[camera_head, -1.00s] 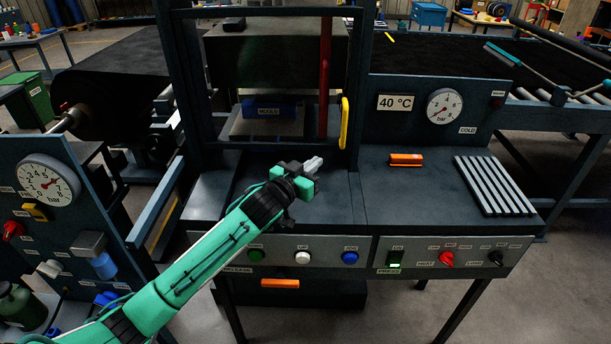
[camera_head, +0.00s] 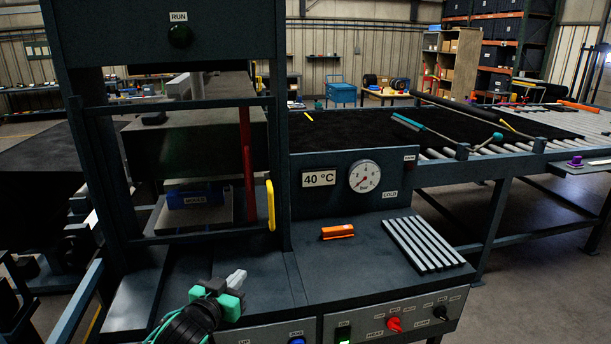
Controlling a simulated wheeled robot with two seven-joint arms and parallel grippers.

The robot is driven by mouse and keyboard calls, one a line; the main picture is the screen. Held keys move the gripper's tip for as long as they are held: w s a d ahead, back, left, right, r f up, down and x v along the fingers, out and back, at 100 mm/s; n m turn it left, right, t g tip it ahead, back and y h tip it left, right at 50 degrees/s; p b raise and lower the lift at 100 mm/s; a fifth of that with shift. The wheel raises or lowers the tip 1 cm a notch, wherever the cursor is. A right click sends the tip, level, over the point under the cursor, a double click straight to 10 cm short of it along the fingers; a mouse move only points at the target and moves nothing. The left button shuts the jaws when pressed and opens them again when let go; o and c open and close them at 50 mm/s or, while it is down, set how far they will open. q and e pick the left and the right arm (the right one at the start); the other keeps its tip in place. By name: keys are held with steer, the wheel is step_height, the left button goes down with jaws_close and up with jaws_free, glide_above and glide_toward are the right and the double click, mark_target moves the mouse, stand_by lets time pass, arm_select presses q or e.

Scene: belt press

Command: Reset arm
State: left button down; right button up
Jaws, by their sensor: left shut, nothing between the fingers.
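My left gripper (camera_head: 236,279) shows at the lower left of the head view, low over the front of the press table. Its light fingers are shut with nothing between them and point up and to the right. The teal and black wrist of my left arm (camera_head: 197,318) runs off the bottom edge. The gripper is in front of the press opening and apart from the blue mould (camera_head: 196,198) inside it. My right gripper is not in view.
The press frame, with a yellow handle (camera_head: 270,205), stands behind my gripper. An orange-handled tool (camera_head: 337,232) and a slatted rack (camera_head: 423,244) lie on the dark table to the right. A gauge (camera_head: 364,176) reads near a 40 °C sign (camera_head: 319,179). A roller conveyor (camera_head: 540,140) stretches right.

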arm_select(q)
steer(key=s+f+n+g+y, duration=0.1)
steer(key=s+f+g+y, duration=0.35)
steer(key=s+f, duration=1.2)
steer(key=s+a+f+g, duration=0.2)
steer(key=s+g, duration=0.2)
steer(key=s, duration=0.6)
steer(key=s+a+f+g, duration=0.1)
steer(key=s+g, duration=0.3)
steer(key=s, duration=0.7)
step_height(320, 180, down, 32)
steer(key=s+g, duration=0.1)
steer(key=s, duration=0.1)
steer(key=s+a+f, duration=0.1)
steer(key=s+f, duration=0.8)
steer(key=s+a+f+g, duration=0.1)
steer(key=s+a+f, duration=0.1)
steer(key=s+f, duration=0.7)
steer(key=shift+s+a+f, duration=0.15)
steer(key=shift+a+f, duration=0.15)
steer(key=shift+f, duration=0.1)
